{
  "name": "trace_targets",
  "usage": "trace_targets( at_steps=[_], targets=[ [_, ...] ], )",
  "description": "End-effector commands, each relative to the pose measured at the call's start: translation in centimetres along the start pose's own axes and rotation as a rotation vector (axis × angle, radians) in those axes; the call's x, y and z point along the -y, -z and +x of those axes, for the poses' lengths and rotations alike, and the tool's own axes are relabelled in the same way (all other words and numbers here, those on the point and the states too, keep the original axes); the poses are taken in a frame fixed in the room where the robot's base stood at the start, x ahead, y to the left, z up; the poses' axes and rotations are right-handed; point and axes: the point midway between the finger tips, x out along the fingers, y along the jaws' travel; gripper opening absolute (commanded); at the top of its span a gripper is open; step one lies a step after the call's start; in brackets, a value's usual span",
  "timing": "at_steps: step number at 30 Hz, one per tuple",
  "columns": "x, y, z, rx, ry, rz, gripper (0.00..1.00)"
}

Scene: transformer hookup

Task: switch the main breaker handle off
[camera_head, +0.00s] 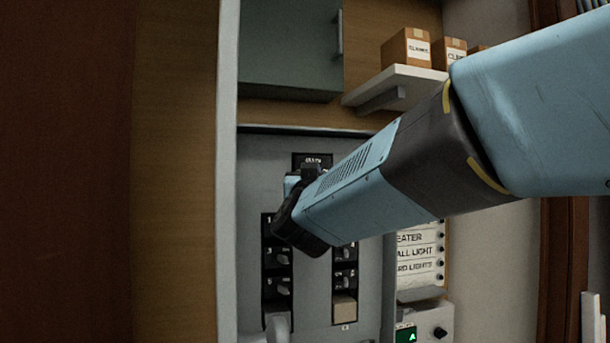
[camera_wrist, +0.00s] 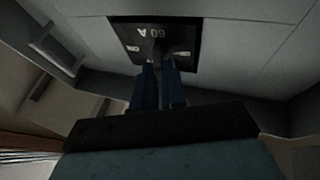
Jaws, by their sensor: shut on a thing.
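The main breaker (camera_wrist: 181,33) is a black plate marked 60 A, seen upside down in the wrist view, with small white labels at both sides. Its dark handle (camera_wrist: 156,46) stands out from the middle of the plate. My gripper (camera_wrist: 159,68) has its two dark blue fingers shut on this handle. In the head view, the top of the breaker (camera_head: 312,158) shows above my gripper (camera_head: 297,178), which hides the handle. The handle's exact position between the labels is too dark to tell.
The grey panel (camera_head: 262,158) holds two columns of smaller black breakers (camera_head: 277,258) below my gripper. A label board (camera_head: 415,250) and a box with a green display (camera_head: 406,335) are at right. A shelf with cartons (camera_head: 406,48) and a grey cabinet (camera_head: 290,45) are above.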

Motion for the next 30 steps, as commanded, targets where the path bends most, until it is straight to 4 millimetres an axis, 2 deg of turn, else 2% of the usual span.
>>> trace_targets(
  at_steps=[8,9,17,26,30],
  targets=[
    [0.1,0.0,0.0,-0.001,0.001,0.0,0.0],
    [0.1,0.0,0.0,-0.001,0.001,0.0,0.12],
    [0.0,0.0,0.0,-0.001,0.001,0.0,0.37],
    [0.0,0.1,-0.2,-0.002,0.001,0.0,0.37],
    [0.1,0.1,-1.4,-0.002,0.002,-0.001,0.37]
  ],
)
